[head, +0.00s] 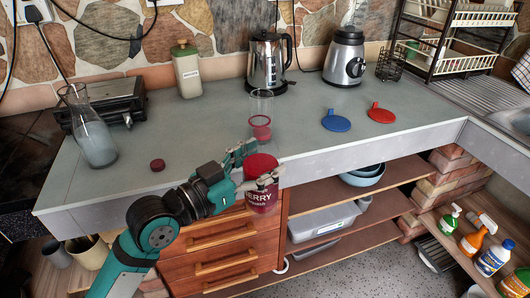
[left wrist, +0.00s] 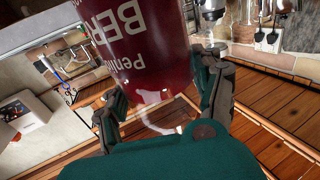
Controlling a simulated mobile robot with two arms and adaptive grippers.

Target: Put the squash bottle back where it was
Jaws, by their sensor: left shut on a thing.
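The squash bottle (head: 262,197) is dark red with white "BERRY" lettering. It is in my left gripper (head: 252,168), just in front of the worktop's front edge and before the wooden drawers. In the left wrist view the bottle (left wrist: 143,45) fills the space between the two fingers of the left gripper (left wrist: 162,97), which are shut on it. A glass (head: 260,117) with red liquid in the bottom stands on the worktop behind the bottle. A small dark red cap (head: 157,165) lies on the worktop to the left. My right gripper is not in view.
Open shelves (head: 395,180) below hold bowls and a grey tub. Cleaning bottles (head: 493,259) stand lower right.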

